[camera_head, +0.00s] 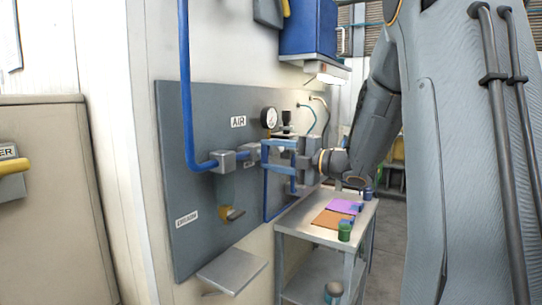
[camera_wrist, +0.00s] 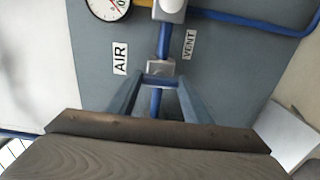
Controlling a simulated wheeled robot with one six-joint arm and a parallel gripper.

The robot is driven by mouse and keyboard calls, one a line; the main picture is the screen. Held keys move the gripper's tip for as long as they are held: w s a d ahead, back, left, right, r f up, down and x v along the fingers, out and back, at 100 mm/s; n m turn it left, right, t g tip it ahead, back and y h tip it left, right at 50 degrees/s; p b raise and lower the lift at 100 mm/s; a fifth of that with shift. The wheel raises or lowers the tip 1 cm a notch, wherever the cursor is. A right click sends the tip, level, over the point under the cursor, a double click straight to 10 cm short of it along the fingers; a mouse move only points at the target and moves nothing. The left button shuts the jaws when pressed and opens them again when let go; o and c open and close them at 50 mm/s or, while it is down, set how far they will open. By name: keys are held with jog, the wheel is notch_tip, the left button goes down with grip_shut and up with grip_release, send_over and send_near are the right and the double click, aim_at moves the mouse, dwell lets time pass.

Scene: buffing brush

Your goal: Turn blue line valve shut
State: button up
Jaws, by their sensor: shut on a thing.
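The blue line (camera_head: 186,90) comes down the grey panel and bends right into grey fittings under the AIR label (camera_head: 238,122). In the wrist view, a grey valve block (camera_wrist: 160,68) sits on the blue line, with a small blue handle piece (camera_wrist: 160,82) in front of it. My gripper (camera_head: 268,160) reaches in from the right at the panel. In the wrist view, both blue-grey fingers of my gripper (camera_wrist: 161,83) close in on the handle piece and are shut on it. The fingers partly hide the handle, and its turn angle is unclear.
A round gauge (camera_head: 269,117) is just above my gripper. A VENT label (camera_wrist: 190,45) is beside the line. A metal cart (camera_head: 295,228) with coloured sheets and small jars stands below the arm. A small shelf (camera_head: 232,268) juts from the panel's bottom.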

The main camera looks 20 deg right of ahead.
jog(key=o, duration=1.1)
jog(key=shift+d, duration=0.1)
jog(key=shift+c, duration=0.2)
jog(key=b+v, duration=0.2)
jog(key=v, duration=0.5)
jog(key=shift+s+d, duration=0.25)
jog(key=shift+s, duration=0.05)
